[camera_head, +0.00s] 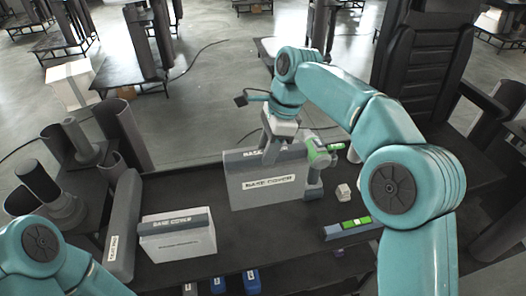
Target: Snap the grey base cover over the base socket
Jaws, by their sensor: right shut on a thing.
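My right gripper (268,152) reaches down from above and is shut on the upper edge of a grey base cover (242,190). The cover is a box-like panel with a white label reading BASE COVER, and it stands upright at the middle of the dark table. A second pale grey box with a darker top (178,238), also labelled BASE COVER, stands left of it. I cannot make out the base socket for certain. My left arm shows only at the lower left corner; its gripper is out of view.
A green and grey power tool (318,165) stands just right of the held cover, with a small pale block (343,191) beside it. A blue, white and green bar (350,228) lies nearer. A long grey tube (124,225) and dark cylinders (40,182) crowd the left.

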